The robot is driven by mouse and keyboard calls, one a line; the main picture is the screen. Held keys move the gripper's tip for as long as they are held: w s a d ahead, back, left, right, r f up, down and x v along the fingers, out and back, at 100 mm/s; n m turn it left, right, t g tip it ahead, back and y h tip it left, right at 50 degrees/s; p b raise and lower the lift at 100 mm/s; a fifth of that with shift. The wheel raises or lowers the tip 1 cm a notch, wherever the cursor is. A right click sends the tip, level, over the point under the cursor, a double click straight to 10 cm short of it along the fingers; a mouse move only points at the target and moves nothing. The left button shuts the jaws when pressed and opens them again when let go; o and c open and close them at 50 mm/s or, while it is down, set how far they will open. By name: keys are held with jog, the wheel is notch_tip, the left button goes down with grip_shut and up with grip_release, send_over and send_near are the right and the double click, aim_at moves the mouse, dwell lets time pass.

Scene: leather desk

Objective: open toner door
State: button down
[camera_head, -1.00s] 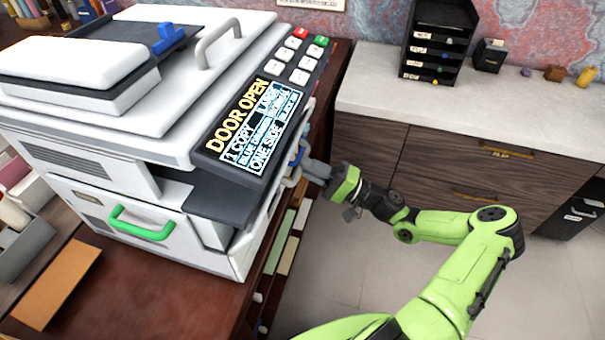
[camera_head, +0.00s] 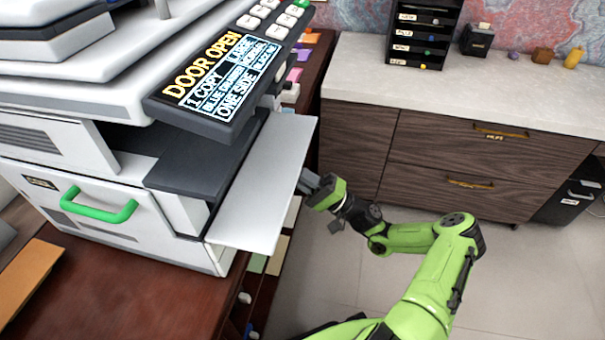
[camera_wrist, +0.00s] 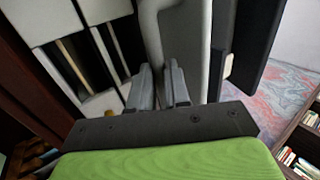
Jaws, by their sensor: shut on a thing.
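The copier (camera_head: 85,150) stands on the brown desk, and its display reads DOOR OPEN. The toner door (camera_head: 265,180), a pale flat panel on the copier's right side, stands swung out from the body. Its inner face shows in the head view. My gripper (camera_head: 308,182) is at the door's outer right side. In the wrist view my gripper's two grey fingers (camera_wrist: 163,88) are closed on the door's grey handle (camera_wrist: 151,40). The grip on the handle is hidden behind the door in the head view.
A green handle (camera_head: 98,207) is on the copier's front. Desk compartments (camera_head: 275,255) hold coloured items below the door. A wooden cabinet (camera_head: 440,150) with a pale top stands behind my arm. The floor (camera_head: 530,280) at right is clear.

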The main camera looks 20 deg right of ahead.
jog(key=shift+w+a+f+b, duration=0.2)
jog(key=shift+a+f+b, duration=0.2)
jog(key=shift+f, duration=0.4)
jog(key=c, duration=1.1)
grip_release()
jog(key=shift+w+a, duration=0.2)
jog(key=shift+a, duration=0.05)
jog(key=shift+d, duration=0.1)
jog(key=b+v, duration=0.1)
jog(key=v, duration=1.4)
jog(key=shift+s+d, duration=0.3)
